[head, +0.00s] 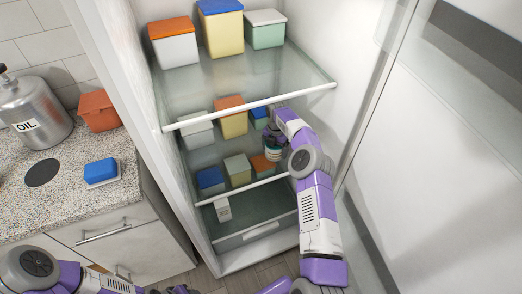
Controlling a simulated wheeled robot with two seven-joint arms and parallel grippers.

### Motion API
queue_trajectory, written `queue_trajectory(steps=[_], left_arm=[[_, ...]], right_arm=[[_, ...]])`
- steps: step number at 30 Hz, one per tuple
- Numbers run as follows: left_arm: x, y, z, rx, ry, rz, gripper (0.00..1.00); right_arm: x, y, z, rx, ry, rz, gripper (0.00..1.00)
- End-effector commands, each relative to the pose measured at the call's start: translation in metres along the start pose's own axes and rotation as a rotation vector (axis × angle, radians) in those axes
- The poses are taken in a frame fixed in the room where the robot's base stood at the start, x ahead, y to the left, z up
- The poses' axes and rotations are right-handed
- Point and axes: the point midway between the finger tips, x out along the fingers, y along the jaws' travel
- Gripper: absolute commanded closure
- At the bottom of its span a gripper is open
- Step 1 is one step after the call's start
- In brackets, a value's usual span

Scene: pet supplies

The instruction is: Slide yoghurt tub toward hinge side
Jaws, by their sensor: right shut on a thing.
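A small tub with a white and teal side (273,154), which looks like the yoghurt tub, is on a middle shelf of the open fridge, at the right side. My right gripper (272,141) reaches in over the shelf and is shut on this tub. The fingers and part of the tub are small and partly hidden by my own wrist. The fridge door (450,150) stands open at the right, so the hinge side is on the right. My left gripper (178,290) shows only in part at the bottom edge; its fingers are not clear.
Lidded boxes stand beside and below the tub, among them an orange-lidded box (262,164) and a blue-lidded box (259,117). The glass shelf above (240,80) holds larger boxes. The fridge's right inner wall (325,120) is close to my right arm.

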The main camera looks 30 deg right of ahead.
Motion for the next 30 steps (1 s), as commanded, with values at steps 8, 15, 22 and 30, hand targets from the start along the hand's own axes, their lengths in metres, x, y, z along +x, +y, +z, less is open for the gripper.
queue_trajectory(steps=[8,15,22,30], left_arm=[[0.000,0.000,0.000,0.000,0.000,0.000,0.57],[0.000,0.000,0.000,0.000,0.000,0.000,0.57],[0.000,0.000,0.000,0.000,0.000,0.000,0.57],[-0.008,0.003,0.000,0.000,0.000,0.000,0.57]], right_arm=[[0.000,-0.011,0.009,0.012,0.000,0.000,0.54],[0.000,-0.010,0.008,0.010,-0.001,0.000,0.01],[-0.001,-0.009,0.008,0.010,0.000,0.001,0.00],[-0.025,-0.009,0.008,0.010,-0.003,0.002,0.00]])
